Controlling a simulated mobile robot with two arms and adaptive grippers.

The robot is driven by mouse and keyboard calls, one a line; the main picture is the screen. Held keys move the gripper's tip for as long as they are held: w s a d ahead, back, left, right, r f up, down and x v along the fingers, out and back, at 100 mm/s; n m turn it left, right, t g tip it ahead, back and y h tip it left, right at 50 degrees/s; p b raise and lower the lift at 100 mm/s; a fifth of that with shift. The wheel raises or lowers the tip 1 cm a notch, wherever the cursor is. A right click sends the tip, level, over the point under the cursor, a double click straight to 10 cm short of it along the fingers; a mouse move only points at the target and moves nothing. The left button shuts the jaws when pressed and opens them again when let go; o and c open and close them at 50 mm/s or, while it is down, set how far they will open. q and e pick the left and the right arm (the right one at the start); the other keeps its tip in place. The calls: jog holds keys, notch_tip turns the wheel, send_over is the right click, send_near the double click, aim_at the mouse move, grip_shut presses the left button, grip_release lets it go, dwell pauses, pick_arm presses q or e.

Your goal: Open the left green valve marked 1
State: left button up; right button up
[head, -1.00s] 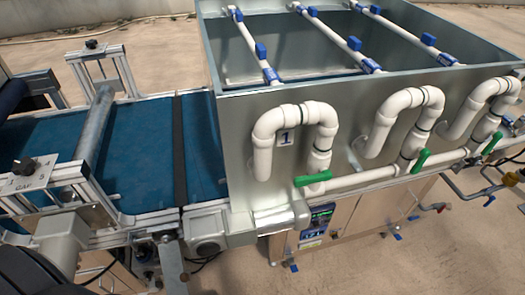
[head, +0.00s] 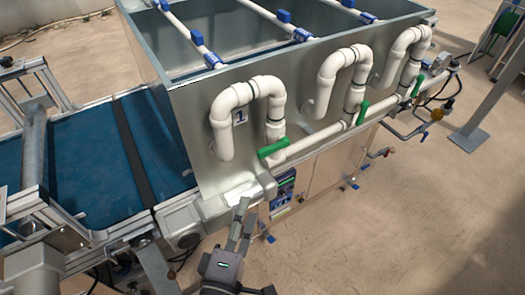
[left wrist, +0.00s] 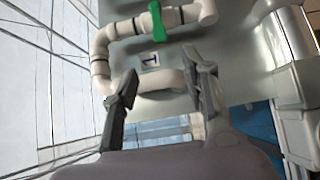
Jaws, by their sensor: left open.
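My right gripper is not in view.
Two more green handles (head: 362,112) and (head: 417,85) sit farther right along the white pipe (head: 315,138). The metal tank wall (head: 185,110) stands behind the pipes. The blue conveyor (head: 90,165) is at left. Open floor (head: 400,240) lies at right.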

aim_at(262, 157)
pick_arm(q)
jog(key=w+d+p, duration=0.1)
jog(key=w, duration=0.4)
jog(key=w+d+p, duration=0.1)
jog(key=w, duration=0.5)
jog(key=w+p, duration=0.2)
jog(key=w, duration=0.4)
jog(key=shift+d, duration=0.4)
jog(key=shift+c, duration=0.2)
jog(key=c, duration=0.4)
grip_shut()
jog(key=shift+f, duration=0.1)
